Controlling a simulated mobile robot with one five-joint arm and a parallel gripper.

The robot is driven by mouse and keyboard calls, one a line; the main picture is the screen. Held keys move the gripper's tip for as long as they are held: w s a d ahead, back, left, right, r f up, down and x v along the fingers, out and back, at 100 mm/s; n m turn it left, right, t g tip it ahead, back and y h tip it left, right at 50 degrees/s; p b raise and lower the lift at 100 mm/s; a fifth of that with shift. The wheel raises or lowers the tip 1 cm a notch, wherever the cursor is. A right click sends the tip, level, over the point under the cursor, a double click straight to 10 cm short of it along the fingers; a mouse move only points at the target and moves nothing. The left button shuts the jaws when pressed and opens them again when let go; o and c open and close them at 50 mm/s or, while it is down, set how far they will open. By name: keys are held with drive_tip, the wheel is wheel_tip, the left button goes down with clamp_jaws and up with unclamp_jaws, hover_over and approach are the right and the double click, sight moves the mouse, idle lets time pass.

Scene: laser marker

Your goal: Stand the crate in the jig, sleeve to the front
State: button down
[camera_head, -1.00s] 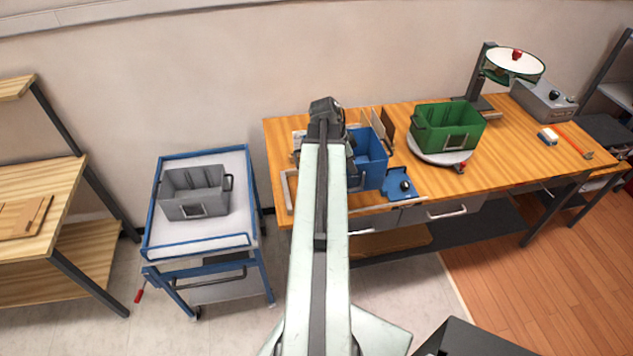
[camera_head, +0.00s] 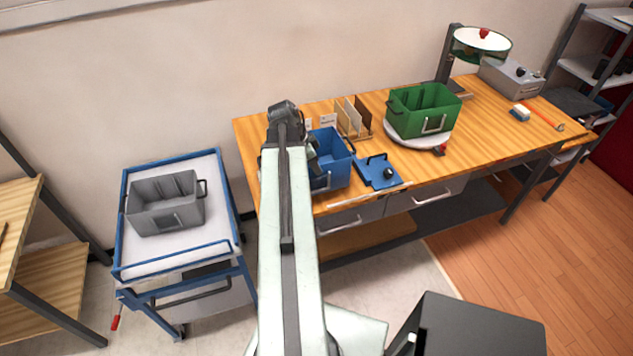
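My gripper (camera_head: 312,152) is over the left part of the bench, at the left rim of a blue crate (camera_head: 334,172). It appears shut on this crate, which has shifted along with it; the fingers are mostly hidden. The crate is upright, with a handle at its right end and a pale sleeve frame low on its front, partly behind my arm. I cannot tell whether its base touches the bench. No jig shows clearly; my arm covers the bench's left end.
A green crate (camera_head: 408,119) stands on a round turntable (camera_head: 405,143). A grey crate (camera_head: 150,215) stands on a blue-framed cart (camera_head: 215,190). An upright divider rack (camera_head: 352,122) is behind the blue crate. A ring lamp (camera_head: 482,42) and grey box (camera_head: 512,78) are at the far right.

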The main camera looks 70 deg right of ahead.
wheel_tip(320, 180, down, 4)
drive_tip(key=b, duration=0.4)
drive_tip(key=c, duration=1.6)
unclamp_jaws()
drive_tip(key=shift+r, duration=0.15)
drive_tip(key=shift+c, duration=0.2)
drive_tip(key=p+v, duration=0.5)
drive_tip(key=v, duration=0.1)
drive_tip(key=p+v, duration=0.5)
drive_tip(key=p, duration=0.1)
drive_tip(key=shift+s+d+r, duration=0.1)
drive_tip(key=shift+s+r, duration=0.05)
drive_tip(key=shift+r, duration=0.3)
drive_tip(key=shift+r+p, duration=0.3)
drive_tip(key=shift+p, duration=0.1)
drive_tip(key=shift+f, duration=0.1)
